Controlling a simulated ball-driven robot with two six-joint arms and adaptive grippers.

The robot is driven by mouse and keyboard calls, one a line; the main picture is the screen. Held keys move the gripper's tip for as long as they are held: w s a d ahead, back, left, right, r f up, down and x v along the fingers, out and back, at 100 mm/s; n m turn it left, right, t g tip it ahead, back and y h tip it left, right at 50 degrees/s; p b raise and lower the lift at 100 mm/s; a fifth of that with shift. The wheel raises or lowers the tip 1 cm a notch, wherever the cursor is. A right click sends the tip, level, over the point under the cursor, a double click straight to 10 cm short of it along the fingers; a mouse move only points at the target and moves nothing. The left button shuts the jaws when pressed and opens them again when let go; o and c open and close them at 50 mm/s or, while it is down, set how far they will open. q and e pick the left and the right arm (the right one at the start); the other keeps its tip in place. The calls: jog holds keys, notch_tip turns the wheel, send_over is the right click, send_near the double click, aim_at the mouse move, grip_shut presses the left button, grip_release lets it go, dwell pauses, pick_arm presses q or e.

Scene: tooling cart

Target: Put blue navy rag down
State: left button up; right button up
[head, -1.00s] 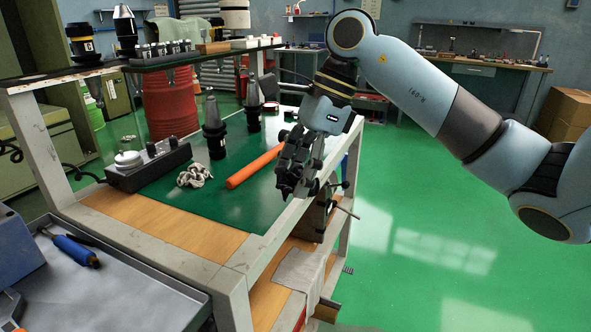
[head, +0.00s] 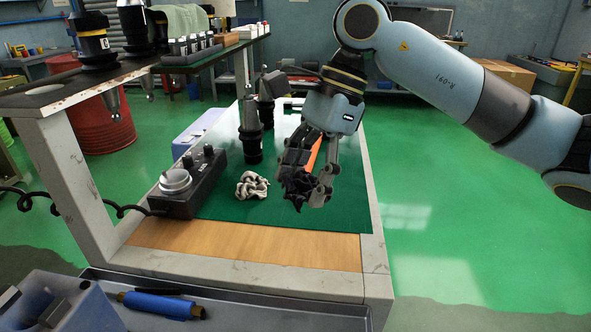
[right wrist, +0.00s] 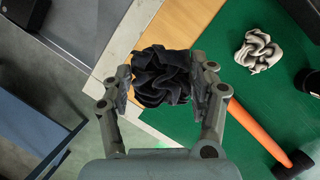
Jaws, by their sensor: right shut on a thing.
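The navy rag (head: 297,184) is a dark crumpled bundle. My right gripper (head: 308,190) is shut on it above the cart's green mat (head: 330,211), towards the mat's right side. In the right wrist view the rag (right wrist: 160,72) sits between the two fingers of the gripper (right wrist: 164,88), over the corner of the wooden strip and the pale cart frame. The gap between the rag and the cart top cannot be told exactly. My left gripper is not in view.
A crumpled pale rag (head: 251,186) lies on the mat left of the gripper. An orange-handled tool (right wrist: 255,130) lies behind it. A black control box (head: 192,182) and tool holders (head: 250,135) stand left. The bare wooden strip (head: 240,245) is clear in front.

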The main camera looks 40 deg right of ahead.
jog(key=shift+s+d+f, duration=0.2)
jog(key=shift+s+f, duration=0.1)
jog(key=shift+f, duration=0.15)
jog(key=shift+f+b, duration=0.3)
jog(key=shift+w+a+f, duration=0.1)
jog(key=shift+a+f, duration=0.05)
jog(key=shift+f, duration=0.2)
jog(key=b, duration=0.3)
send_over(300, 242)
jog(key=d, duration=0.1)
jog(key=f, duration=0.4)
jog(key=shift+s+d+f, duration=0.1)
jog(key=shift+s+f, duration=0.1)
jog(key=shift+f, duration=0.15)
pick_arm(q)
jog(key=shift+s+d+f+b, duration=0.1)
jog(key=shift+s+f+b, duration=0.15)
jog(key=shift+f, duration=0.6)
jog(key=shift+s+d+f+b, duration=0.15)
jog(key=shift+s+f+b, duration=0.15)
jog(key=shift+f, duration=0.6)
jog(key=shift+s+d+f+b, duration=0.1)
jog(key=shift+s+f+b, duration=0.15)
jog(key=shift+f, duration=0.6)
pick_arm(e)
jog(key=shift+f, duration=0.6)
